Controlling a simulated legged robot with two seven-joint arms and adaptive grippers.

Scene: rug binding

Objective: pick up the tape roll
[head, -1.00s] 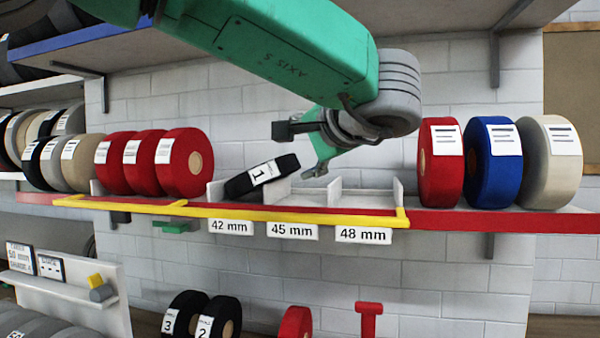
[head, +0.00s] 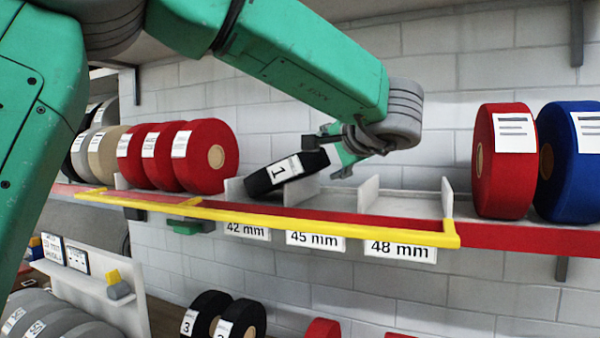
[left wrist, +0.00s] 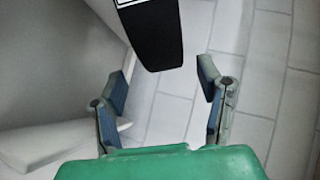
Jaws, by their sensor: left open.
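A black tape roll (head: 270,178) with a white label marked 1 leans tilted in a divided bay of the red shelf, above the 42 mm and 45 mm tags. My left gripper (head: 328,157) is open at the roll's upper right end, with one finger above it and one to its right. In the left wrist view the roll (left wrist: 152,42) points down toward the gap between the two open fingers (left wrist: 163,85). The roll's tip is near the gap, and no grip on it shows. My right gripper is not in view.
Red rolls (head: 210,157) stand left of the bay; a red roll (head: 503,160) and a blue roll (head: 572,160) stand right. White dividers (head: 369,193) and a yellow front rail (head: 300,225) bound the bay. The space above the 48 mm tag (head: 400,249) is empty.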

